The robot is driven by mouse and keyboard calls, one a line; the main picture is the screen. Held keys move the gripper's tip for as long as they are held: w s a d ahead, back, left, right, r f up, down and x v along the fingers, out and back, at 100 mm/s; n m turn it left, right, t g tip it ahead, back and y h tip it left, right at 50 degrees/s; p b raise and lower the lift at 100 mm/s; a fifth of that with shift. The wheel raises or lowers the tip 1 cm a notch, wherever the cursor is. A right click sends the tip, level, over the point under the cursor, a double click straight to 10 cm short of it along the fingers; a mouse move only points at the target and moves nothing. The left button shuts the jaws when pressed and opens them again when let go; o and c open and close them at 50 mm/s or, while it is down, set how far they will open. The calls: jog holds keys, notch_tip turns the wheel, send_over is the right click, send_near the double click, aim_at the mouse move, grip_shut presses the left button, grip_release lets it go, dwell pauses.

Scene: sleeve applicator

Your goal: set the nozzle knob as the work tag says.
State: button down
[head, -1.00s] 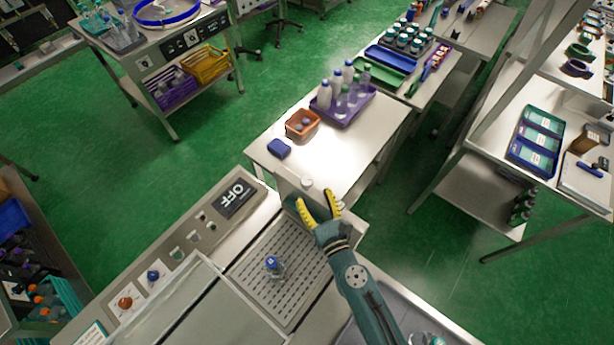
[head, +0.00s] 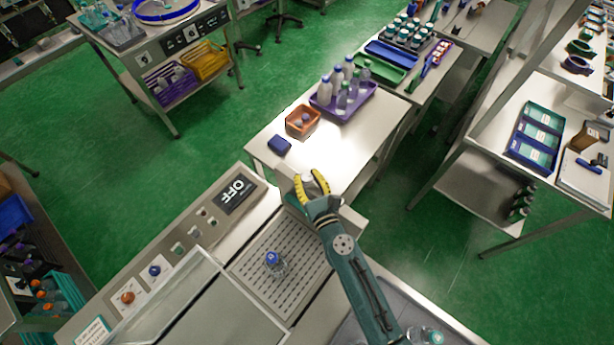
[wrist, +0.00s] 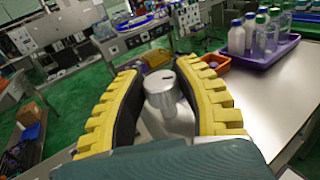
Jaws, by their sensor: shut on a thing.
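My gripper (head: 312,188) has yellow ribbed fingers and stands at the far right end of the machine. In the wrist view, the fingers (wrist: 171,105) are shut around a silvery nozzle knob (wrist: 168,93) with a dark mark on its top face. The knob's top also shows between the fingertips in the head view (head: 313,180). A bottle with a blue cap (head: 274,263) stands on the perforated tray (head: 255,286) left of my arm.
An orange knob (head: 127,298) and a blue knob (head: 154,270) sit on the panel at left. Beyond my gripper, a table (head: 335,150) carries a purple tray of bottles (head: 318,102), an orange bin (head: 291,123) and a blue block (head: 279,144). Green floor lies around.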

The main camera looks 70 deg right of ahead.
jog(key=shift+m+g+h, duration=0.4)
jog(key=shift+g, duration=0.1)
jog(key=m+g, duration=0.1)
jog(key=m+g+h, duration=0.1)
jog(key=shift+w+a+f+g+h+b, duration=0.1)
jog(key=shift+w+g+h+b, duration=0.05)
jog(key=shift+g+h+b, duration=0.2)
jog(key=m+g+b, duration=0.1)
jog(key=m+g+h+b, duration=0.1)
jog(key=g, duration=0.1)
jog(key=m+g+b, duration=0.1)
jog(key=g+b, duration=0.1)
jog(key=shift+f+m+h, duration=0.25)
jog(key=shift+m+h, duration=0.1)
jog(key=shift+m, duration=0.05)
jog(key=m+g+b, duration=0.1)
jog(key=g+b, duration=0.1)
jog(key=b, duration=0.1)
jog(key=m+g+b, duration=0.2)
jog(key=g, duration=0.1)
jog(key=shift+f+g+b, duration=0.15)
jog(key=shift+g+b, duration=0.2)
jog(key=shift+b, duration=0.05)
jog(key=m+g+b, duration=0.1)
jog(key=g+b, duration=0.1)
jog(key=b, duration=0.1)
jog(key=shift+m, duration=0.4)
jog(key=shift+r+m+g+y+b, duration=0.3)
jog(key=shift+g+y+b, duration=0.1)
jog(key=shift+g+b, duration=0.25)
